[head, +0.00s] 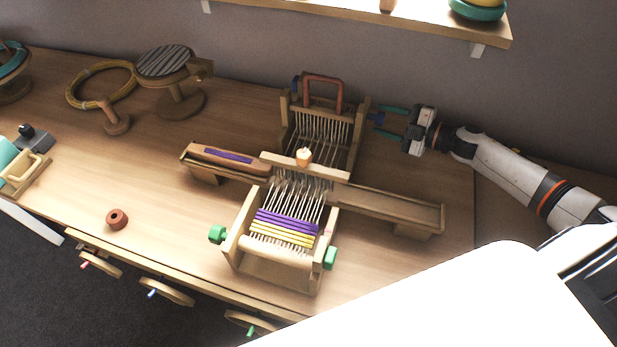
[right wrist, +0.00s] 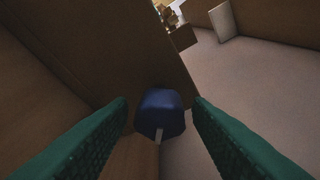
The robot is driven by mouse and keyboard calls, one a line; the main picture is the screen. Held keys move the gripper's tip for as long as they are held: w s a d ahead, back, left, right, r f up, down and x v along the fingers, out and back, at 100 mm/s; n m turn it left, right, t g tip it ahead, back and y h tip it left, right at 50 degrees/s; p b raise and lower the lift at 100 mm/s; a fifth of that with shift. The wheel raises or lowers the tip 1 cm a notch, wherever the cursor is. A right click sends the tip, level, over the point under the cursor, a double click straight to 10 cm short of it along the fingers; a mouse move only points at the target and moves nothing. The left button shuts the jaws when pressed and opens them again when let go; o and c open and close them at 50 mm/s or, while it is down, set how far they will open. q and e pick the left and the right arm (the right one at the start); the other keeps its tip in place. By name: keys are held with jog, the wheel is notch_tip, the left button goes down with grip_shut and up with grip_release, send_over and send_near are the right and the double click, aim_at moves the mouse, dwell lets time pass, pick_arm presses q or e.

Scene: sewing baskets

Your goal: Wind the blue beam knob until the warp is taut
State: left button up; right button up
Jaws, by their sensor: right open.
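A small wooden loom stands on the table, with its warp threads (head: 300,200) running from a back frame to a front beam. The blue beam knob (head: 378,118) sits on the right side of the back frame; another blue knob (head: 296,84) shows on its left side. My right gripper (head: 381,121) is open at the right of the back frame, its teal fingers around the right blue knob. In the right wrist view the blue knob (right wrist: 160,112) lies between the two fingertips (right wrist: 160,103), with gaps on both sides. Warp tension is hard to tell. My left gripper is out of view.
Green knobs (head: 217,234) flank the front beam. A long wooden shuttle race (head: 395,208) crosses the loom, with a shuttle (head: 228,157) at its left. A wall shelf (head: 400,18) hangs behind.

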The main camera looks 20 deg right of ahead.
jog(key=shift+s+d+p, duration=0.4)
jog(key=shift+s+d, duration=0.6)
jog(key=shift+d, duration=0.2)
jog(key=shift+s+d+p, duration=0.4)
jog(key=shift+s+d, duration=0.55)
jog(key=shift+d, duration=0.2)
